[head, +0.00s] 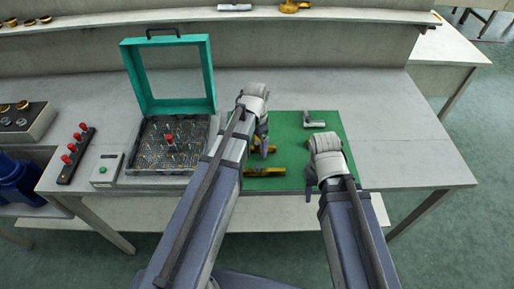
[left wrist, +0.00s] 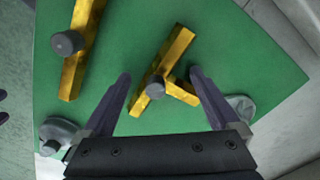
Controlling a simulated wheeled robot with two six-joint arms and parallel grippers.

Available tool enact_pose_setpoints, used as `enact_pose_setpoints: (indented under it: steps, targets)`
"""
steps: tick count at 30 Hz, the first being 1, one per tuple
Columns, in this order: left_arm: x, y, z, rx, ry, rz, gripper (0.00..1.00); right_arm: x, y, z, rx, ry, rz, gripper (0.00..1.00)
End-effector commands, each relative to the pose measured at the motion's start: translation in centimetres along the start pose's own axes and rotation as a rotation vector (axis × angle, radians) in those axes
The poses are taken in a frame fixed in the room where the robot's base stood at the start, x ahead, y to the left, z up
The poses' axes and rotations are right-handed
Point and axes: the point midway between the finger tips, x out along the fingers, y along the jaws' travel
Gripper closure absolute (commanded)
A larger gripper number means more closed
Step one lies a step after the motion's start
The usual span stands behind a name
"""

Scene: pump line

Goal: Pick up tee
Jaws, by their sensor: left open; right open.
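The tee (left wrist: 178,48) is a yellow fitting with a short side branch and a grey round end, lying on the green mat (left wrist: 125,25). In the left wrist view it lies between and just beyond the fingers of my open left gripper (left wrist: 160,74), with no clear contact. In the head view my left gripper (head: 264,150) hides most of the tee (head: 271,149). My right gripper (head: 311,184) is open and empty over the mat's right part.
A straight yellow fitting (head: 264,171) with a grey knob (left wrist: 67,43) lies nearby on the mat. A grey fitting (head: 313,120) lies at the mat's far right. A teal-framed open case (head: 123,75) stands left. The table's right side is clear.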

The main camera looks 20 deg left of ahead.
Motion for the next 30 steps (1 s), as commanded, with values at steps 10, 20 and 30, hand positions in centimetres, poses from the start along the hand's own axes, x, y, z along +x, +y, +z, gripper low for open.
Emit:
enact_pose_setpoints:
  steps: [10,20,30]
  targets:
    - [-0.01,0.01,-0.01,0.000,0.000,0.000,0.45,-0.01,0.00,0.00,0.000,0.000,0.000,0.50]
    - [-0.01,0.00,-0.03,0.000,0.001,0.000,0.82,-0.01,0.00,0.00,0.000,0.000,0.000,0.50]
    - [0.00,0.00,-0.02,0.000,0.000,0.000,1.00,0.00,0.00,0.00,0.000,0.000,0.000,0.50]
